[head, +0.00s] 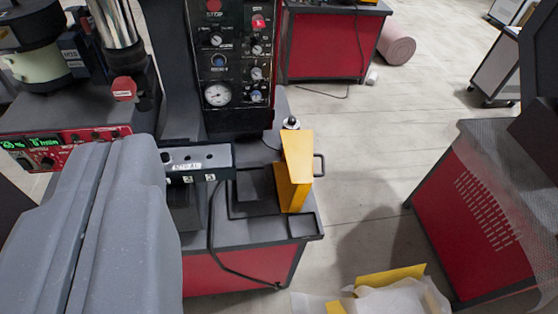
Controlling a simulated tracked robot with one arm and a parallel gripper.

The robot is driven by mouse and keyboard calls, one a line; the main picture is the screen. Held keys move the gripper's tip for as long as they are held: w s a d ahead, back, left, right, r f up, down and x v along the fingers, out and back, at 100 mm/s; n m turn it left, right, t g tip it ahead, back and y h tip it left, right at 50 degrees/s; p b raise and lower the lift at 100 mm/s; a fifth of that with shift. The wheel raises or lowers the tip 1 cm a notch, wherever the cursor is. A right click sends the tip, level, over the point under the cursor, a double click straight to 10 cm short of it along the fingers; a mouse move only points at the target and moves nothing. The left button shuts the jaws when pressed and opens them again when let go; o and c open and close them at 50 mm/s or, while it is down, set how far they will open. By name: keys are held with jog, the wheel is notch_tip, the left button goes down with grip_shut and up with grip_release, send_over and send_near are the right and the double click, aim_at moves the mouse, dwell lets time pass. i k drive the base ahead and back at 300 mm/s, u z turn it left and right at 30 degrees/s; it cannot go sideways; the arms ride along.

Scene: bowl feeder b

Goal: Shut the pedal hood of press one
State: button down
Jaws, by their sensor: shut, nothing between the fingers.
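The yellow pedal hood (295,172) stands upright on the right side of a dark bench top, with a black handle (319,165) on its right face. It looks raised, with a dark recessed frame (252,190) uncovered to its left. The press control panel (228,75) with gauges and knobs rises behind it. My grey gripper (112,148) fills the lower left foreground, shut and empty. In the picture it is well left of the hood, apart from it. It hides part of the bench on the left.
A dark labelled bar (197,158) lies between my gripper and the hood. A red cabinet (500,205) stands at the right. A yellow piece in clear wrapping (385,290) lies at the bottom. Pale floor (390,140) is clear right of the bench.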

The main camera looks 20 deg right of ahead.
aim_at(294, 174)
jog(key=u, duration=0.6)
jog(key=k, duration=1.35)
jog(key=z, duration=0.95)
jog(key=i, duration=1)
jog(key=u, duration=0.05)
